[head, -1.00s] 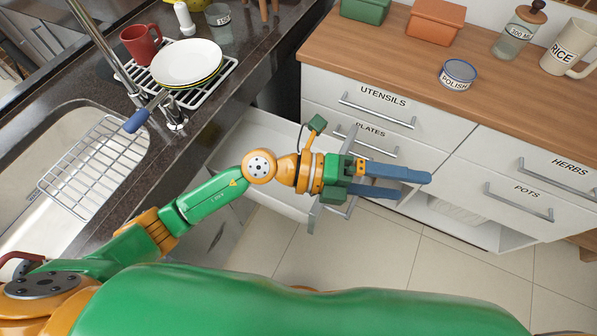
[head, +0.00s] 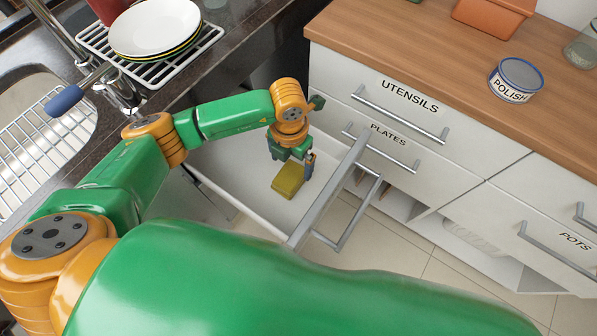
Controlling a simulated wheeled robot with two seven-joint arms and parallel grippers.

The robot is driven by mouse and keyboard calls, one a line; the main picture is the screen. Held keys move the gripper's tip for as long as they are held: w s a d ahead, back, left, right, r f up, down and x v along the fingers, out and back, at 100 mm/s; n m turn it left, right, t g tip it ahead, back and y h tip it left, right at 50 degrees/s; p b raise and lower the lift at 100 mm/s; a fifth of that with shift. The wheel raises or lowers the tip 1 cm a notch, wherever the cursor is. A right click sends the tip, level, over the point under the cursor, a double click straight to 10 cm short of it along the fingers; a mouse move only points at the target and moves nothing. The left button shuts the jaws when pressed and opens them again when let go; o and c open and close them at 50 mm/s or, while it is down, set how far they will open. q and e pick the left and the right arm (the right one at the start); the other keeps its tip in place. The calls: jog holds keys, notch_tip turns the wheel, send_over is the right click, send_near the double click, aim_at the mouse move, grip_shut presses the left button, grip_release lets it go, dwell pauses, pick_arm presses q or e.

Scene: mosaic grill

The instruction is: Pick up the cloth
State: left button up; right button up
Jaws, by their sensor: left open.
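A small yellow-green folded pad, which looks like the cloth (head: 288,180), lies on the floor of the open white drawer (head: 232,195). My left gripper (head: 292,164) points down into the drawer, just above the cloth's far end. Its jaws are open, with one finger visible at the right of the cloth. The gripper hides part of the cloth's far edge, and I cannot tell whether the fingers touch it. My right gripper is out of view.
The drawer's front panel (head: 330,190) and handle stand right of the gripper. The cabinet with the PLATES drawer (head: 375,145) is behind. A dark counter with a dish rack (head: 185,62) and plates (head: 155,28) is at left. A POLISH tin (head: 515,80) stands on the wooden top.

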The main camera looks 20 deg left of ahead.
aim_at(289, 175)
pick_arm(q)
jog(key=f, duration=0.7)
jog(key=shift+s+a+f, duration=0.1)
jog(key=shift+s+a, duration=0.15)
jog(key=shift+s, duration=0.05)
jog(key=c, duration=1.2)
jog(key=shift+o, duration=0.2)
notch_tip(289, 175, up, 10)
jog(key=shift+r+p, duration=0.1)
jog(key=shift+p, duration=0.55)
